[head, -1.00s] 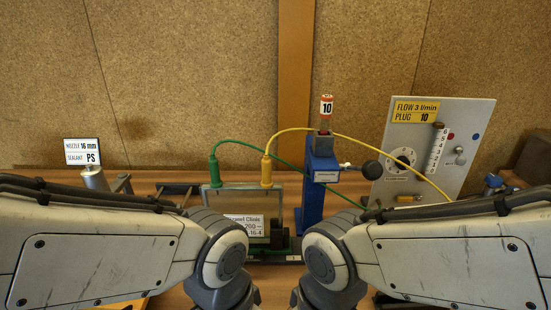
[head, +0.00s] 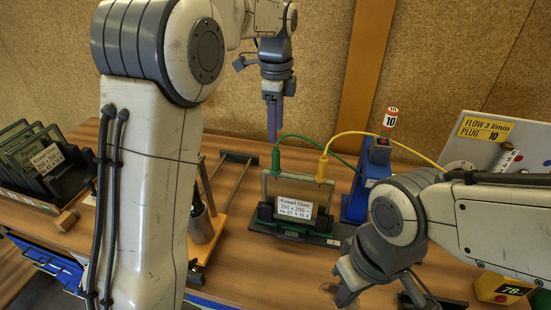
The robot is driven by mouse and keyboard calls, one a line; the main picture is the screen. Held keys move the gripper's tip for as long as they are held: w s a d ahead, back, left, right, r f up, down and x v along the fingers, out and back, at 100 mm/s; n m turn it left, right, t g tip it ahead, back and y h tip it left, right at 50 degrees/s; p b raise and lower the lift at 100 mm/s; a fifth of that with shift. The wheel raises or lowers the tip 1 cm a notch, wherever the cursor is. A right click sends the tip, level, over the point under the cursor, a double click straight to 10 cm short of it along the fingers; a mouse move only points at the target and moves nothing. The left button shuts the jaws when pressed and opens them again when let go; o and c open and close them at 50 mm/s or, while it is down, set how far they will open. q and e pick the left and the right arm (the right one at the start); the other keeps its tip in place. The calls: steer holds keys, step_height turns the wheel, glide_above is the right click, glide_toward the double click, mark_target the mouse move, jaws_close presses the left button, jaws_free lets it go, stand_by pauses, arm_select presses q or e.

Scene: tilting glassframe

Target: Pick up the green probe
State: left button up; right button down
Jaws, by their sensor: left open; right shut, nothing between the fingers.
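The green probe (head: 276,160) stands upright at the left top edge of a glass frame (head: 302,188), its green cable arching right behind the frame. A yellow probe (head: 322,168) stands at the frame's right top edge with a yellow cable. The frame sits in a dark holder with a white label. My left gripper (head: 273,130) hangs fingers down, just above and beside the green probe in the picture; its fingers look close together from this side, but it is open and empty. My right gripper (head: 345,297) is low at the front, shut and empty, partly hidden by its wrist.
A blue stand (head: 362,190) with a red-topped vial marked 10 is right of the frame. A flow panel (head: 490,140) stands at the right, a yellow 78 display (head: 500,288) before it. A rack of glass frames (head: 40,160) is at left. Bare table (head: 245,250) lies front-centre.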

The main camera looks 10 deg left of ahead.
mark_target(275, 150)
arm_select(q)
step_height(275, 150, down, 3)
steer(key=shift+s+f, duration=0.1)
steer(key=shift+f, duration=0.1)
step_height(275, 150, down, 4)
steer(key=shift+p, duration=0.95)
steer(key=shift+f, duration=0.65)
jaws_close()
